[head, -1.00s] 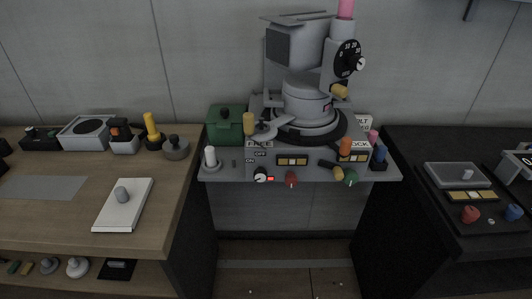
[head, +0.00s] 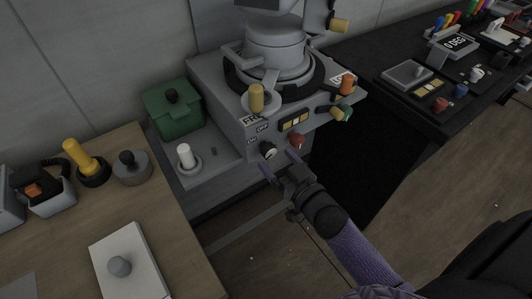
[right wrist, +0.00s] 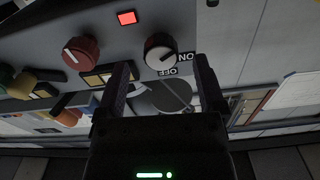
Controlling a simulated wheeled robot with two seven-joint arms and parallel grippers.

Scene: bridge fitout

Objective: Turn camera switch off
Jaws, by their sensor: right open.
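The camera switch is a dark round knob (head: 268,149) with a white face on the front of the grey console, beside ON and OFF labels. In the right wrist view the knob (right wrist: 160,50) lies just beyond and between the fingertips, with no visible grip on it. A red lamp (right wrist: 126,17) near it is lit. My right gripper (head: 281,165) is open in front of the knob, and its two fingers (right wrist: 163,75) also show in the right wrist view. My left gripper is not in view.
A white lever (head: 186,156) and green box (head: 173,110) stand left.

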